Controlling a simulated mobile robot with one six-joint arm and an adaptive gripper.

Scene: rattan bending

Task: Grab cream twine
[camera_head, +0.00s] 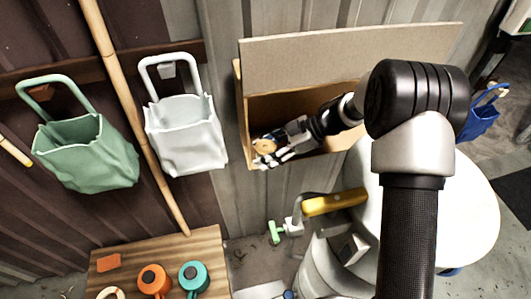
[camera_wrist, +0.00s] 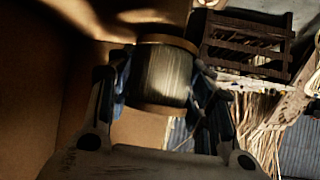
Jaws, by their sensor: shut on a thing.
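The cream twine is a spool with tan end discs and pale wound thread. In the wrist view the spool (camera_wrist: 165,76) sits upright between the two fingers of my gripper (camera_wrist: 163,88), which touch its sides. In the head view the spool (camera_head: 265,146) shows small at the tip of my gripper (camera_head: 272,150), at the front left of an open cardboard box (camera_head: 242,110). My gripper is shut on the spool. Shadow darkens the thread.
A white bag (camera_head: 186,135) and a green bag (camera_head: 84,152) hang left of the box. A bamboo pole (camera_head: 130,105) leans between them. A white round table (camera_head: 475,205) stands right.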

